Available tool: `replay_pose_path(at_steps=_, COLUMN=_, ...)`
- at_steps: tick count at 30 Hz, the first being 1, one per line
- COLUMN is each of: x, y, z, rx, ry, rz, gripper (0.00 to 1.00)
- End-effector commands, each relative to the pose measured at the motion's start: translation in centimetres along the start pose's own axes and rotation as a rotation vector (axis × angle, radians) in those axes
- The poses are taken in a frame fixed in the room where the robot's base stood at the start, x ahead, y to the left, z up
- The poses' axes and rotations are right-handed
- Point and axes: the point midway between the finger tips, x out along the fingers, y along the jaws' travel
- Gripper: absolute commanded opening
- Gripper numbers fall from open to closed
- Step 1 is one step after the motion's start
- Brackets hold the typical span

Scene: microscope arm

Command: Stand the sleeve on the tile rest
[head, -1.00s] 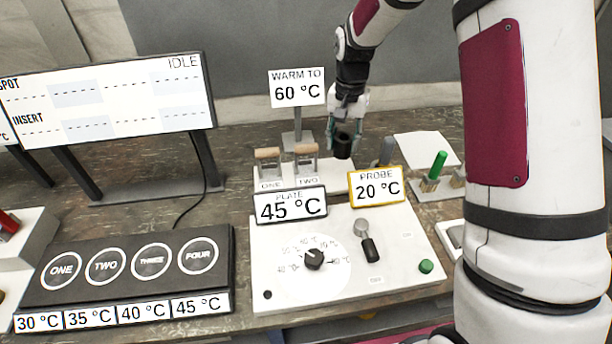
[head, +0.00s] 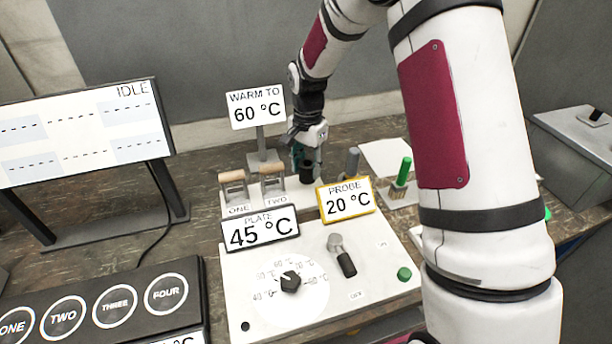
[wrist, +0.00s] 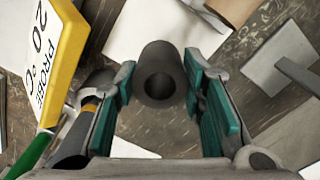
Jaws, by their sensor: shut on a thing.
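The sleeve is a dark, hollow cylinder (wrist: 160,75), seen end-on in the wrist view between the two green finger pads. My gripper (head: 307,160) is shut on it. In the head view the sleeve (head: 307,172) hangs as a dark, roughly upright shape behind the PROBE sign and right of the clamp marked TWO. I cannot see clearly whether its lower end touches anything. A flat pale tile (head: 380,152) lies on the bench to the right of my gripper, behind the green stick. I cannot tell for sure whether it is the tile rest.
The yellow-edged PROBE sign (head: 345,200) stands close in front of my gripper. A grey post (head: 352,161) and a green stick (head: 404,171) stand to its right. The WARM TO sign (head: 256,107) stands behind the clamps on the left. A white control panel (head: 375,290) lies in front.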

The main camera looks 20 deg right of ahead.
Motion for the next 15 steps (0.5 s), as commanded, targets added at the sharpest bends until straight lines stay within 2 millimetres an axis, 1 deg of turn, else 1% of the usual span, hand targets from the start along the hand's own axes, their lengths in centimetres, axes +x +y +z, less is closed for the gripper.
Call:
replay_pose_path(at_steps=2, x=0.6, y=0.1, z=0.0, rx=0.000, ry=-0.001, rz=0.001, gripper=0.00)
replay_pose_path(at_steps=7, x=2.9, y=0.1, z=0.1, rx=0.000, ry=-0.002, rz=0.002, gripper=0.00)
replay_pose_path(at_steps=9, x=3.5, y=0.1, z=0.0, rx=0.000, ry=-0.001, rz=0.000, gripper=0.00)
replay_pose_path(at_steps=15, x=3.5, y=0.0, z=0.0, rx=0.000, ry=0.000, rz=-0.001, gripper=0.00)
